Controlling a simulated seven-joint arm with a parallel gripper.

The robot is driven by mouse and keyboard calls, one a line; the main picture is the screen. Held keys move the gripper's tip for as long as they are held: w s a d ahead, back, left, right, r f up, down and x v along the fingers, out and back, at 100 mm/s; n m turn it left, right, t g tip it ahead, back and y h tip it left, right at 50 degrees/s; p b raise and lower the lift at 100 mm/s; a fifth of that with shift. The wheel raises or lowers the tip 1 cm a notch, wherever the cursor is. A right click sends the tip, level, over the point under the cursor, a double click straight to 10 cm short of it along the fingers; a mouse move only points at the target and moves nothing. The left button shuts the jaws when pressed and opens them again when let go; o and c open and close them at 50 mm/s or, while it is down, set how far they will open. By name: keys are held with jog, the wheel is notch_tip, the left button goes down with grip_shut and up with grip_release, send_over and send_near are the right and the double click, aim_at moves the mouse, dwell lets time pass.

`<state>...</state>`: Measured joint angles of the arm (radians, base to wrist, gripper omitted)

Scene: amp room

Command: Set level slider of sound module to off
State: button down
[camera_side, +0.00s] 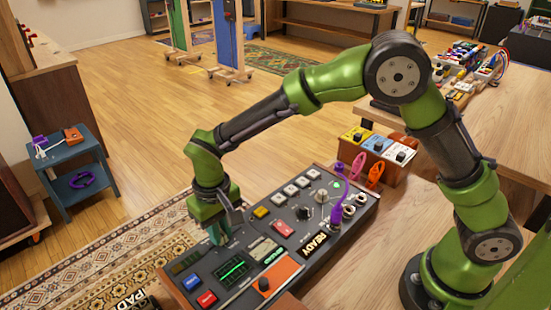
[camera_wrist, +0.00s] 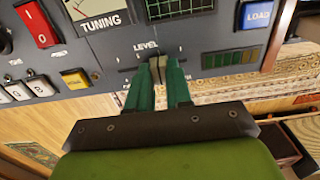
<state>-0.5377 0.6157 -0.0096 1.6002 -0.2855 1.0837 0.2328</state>
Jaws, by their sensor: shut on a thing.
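The sound module (camera_side: 185,268) is a dark grey panel of buttons, knobs and displays on the workbench. It also fills the top of the wrist view (camera_wrist: 100,52). My gripper (camera_side: 221,235) points down at the panel's far edge, left of its middle. The slider is too small to make out in the side view.
A blue LOAD button (camera_wrist: 257,14) and a red switch (camera_wrist: 38,24) are on the panel. A purple cable (camera_side: 341,190) rises from its right part. Colored pedal boxes (camera_side: 378,145) stand behind it. A blue side table (camera_side: 72,165) stands at the left.

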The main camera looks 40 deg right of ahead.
aim_at(240, 227)
jog(key=d, duration=0.5)
jog(key=shift+d, duration=0.25)
jog(key=c, duration=1.1)
grip_release()
jog(key=shift+o, duration=0.3)
jog(key=shift+a+r, duration=0.1)
jog(key=shift+r, duration=0.25)
notch_tip(240, 227, up, 16)
jog(key=shift+r, duration=0.1)
